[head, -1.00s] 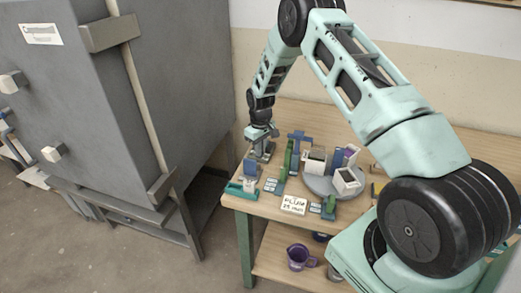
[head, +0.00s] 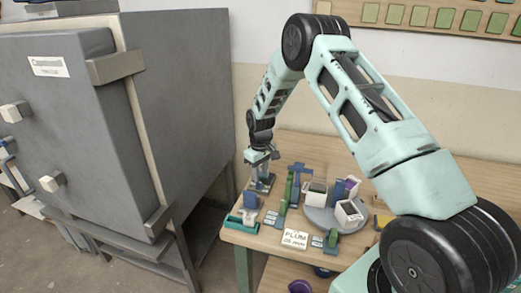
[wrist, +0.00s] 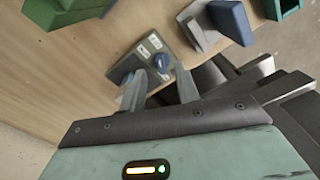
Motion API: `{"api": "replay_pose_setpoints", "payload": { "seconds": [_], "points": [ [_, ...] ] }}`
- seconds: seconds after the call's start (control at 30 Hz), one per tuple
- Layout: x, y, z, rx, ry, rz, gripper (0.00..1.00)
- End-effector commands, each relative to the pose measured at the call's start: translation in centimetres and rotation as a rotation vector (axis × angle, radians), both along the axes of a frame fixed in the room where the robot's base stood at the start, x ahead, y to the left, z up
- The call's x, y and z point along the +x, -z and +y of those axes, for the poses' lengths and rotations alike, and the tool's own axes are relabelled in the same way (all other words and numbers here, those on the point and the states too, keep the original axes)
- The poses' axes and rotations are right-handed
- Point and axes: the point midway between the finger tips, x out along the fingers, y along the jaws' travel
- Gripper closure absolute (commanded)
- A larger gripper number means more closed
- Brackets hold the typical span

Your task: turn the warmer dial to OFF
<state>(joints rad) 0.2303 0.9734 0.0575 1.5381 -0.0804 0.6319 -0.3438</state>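The warmer dial, a round blue knob (wrist: 162,61), sits on a small grey plate with white labels (wrist: 146,47) in the wrist view. The label text is too small to read, so I cannot tell the dial's setting. My gripper (wrist: 160,76) is open, with its two grey fingertips spread on either side of the knob, close to the plate. I cannot tell whether either finger touches the knob. In the head view my gripper (head: 262,172) points down over the back left of the workbench, and the knob is hidden there.
A blue block on a grey-white stand (wrist: 229,20) is close beside the dial plate. A green block (wrist: 62,10) lies left. A round grey turntable (head: 322,218) holds several containers. A card reading PLUM (head: 294,239) stands at the bench front. A large grey kiln (head: 178,90) is left.

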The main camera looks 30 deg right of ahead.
Motion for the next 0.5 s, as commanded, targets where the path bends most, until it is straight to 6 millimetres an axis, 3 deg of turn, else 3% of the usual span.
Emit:
{"api": "replay_pose_setpoints", "payload": {
  "seconds": [0.3,0.5],
  "points": [
    [0.1,-7.6,0.0,-0.001,0.000,-0.004,0.68],
    [0.1,-11.4,-0.1,-0.001,0.000,-0.003,0.68]
  ]
}}
